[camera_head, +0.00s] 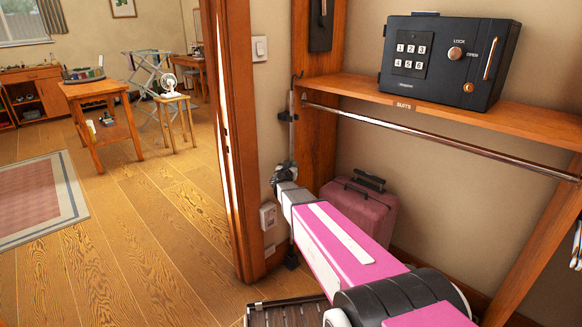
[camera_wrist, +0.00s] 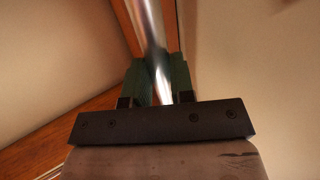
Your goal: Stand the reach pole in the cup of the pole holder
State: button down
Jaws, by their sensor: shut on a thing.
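The reach pole (camera_head: 292,150) is a thin silver rod with a hook at its top, standing about upright beside the wooden closet post. My gripper (camera_head: 284,175) is shut on it at mid-height. In the wrist view the shiny pole (camera_wrist: 150,40) passes between the green finger pads of my gripper (camera_wrist: 158,82). A dark clip (camera_head: 288,117) sits at the upper part of the pole. A small dark piece, seemingly the cup of the pole holder (camera_head: 291,263), is at floor level below the pole. I cannot tell whether the pole's foot is inside it.
A pink suitcase (camera_head: 360,208) stands right of the pole, behind my arm. A shelf (camera_head: 450,108) carries a black safe (camera_head: 450,60), with a hanging rail (camera_head: 440,143) below. A door frame (camera_head: 232,140) is close on the left. A slatted rack (camera_head: 290,313) lies in front.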

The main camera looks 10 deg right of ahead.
jog(key=c, duration=0.9)
grip_release()
jog(key=v, duration=1)
jog(key=shift+s+a, duration=0.15)
jog(key=shift+s, duration=0.25)
